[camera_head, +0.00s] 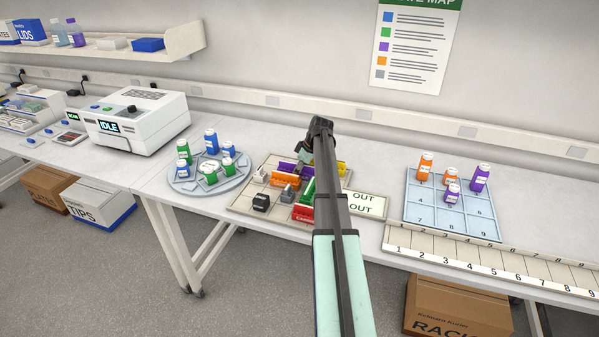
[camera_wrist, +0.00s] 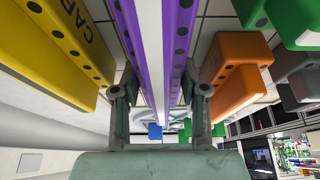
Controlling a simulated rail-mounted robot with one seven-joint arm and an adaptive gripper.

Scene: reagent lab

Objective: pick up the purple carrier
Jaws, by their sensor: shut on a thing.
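The purple carrier (camera_head: 287,167) is in the back part of the beige sorting tray in the head view, partly hidden by my arm. In the wrist view the purple carrier (camera_wrist: 184,40) runs lengthwise between the two fingers, with a pale strip along its middle. My gripper (camera_wrist: 158,88) is shut on it, one finger against each side. In the head view my forearm hides most of the gripper. I cannot tell whether the carrier is clear of the tray floor.
In the wrist view a yellow carrier (camera_wrist: 62,50) is close on the left and an orange one (camera_wrist: 238,75) on the right. The beige tray (camera_head: 243,203) also holds red, green and grey pieces. A round bottle rack (camera_head: 178,183) stands left; a numbered blue rack (camera_head: 425,212) stands right.

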